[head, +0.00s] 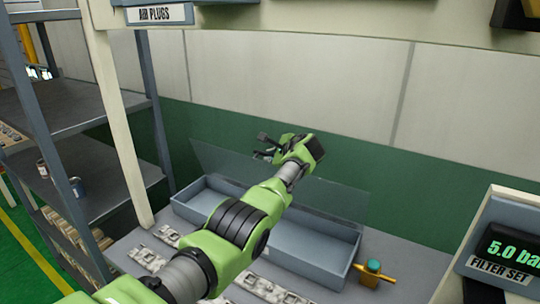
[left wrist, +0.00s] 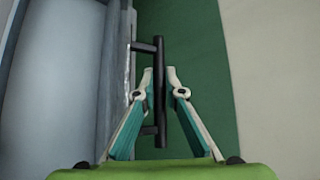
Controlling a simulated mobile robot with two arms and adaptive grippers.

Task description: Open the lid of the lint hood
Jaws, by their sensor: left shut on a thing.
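The lint hood is a long grey-blue open box (head: 312,248) on the bench in the head view. Its clear lid (head: 342,203) stands raised and tilted at the back of the box, leaving the box's inside uncovered. My left gripper (head: 268,148) is at the lid, above the box. In the left wrist view the lid's black bar handle (left wrist: 158,60) runs between the two fingers of my left gripper (left wrist: 159,82), which is shut on it. The gripper and arm hide part of the lid and box in the head view. My right gripper is not in view.
Several metallic clips (head: 146,258) lie on the bench in front of the box. A teal and yellow fitting (head: 373,268) stands by its right end. A grey shelf rack (head: 75,115) is at left, a filter set display (head: 505,250) at right. A wall is behind.

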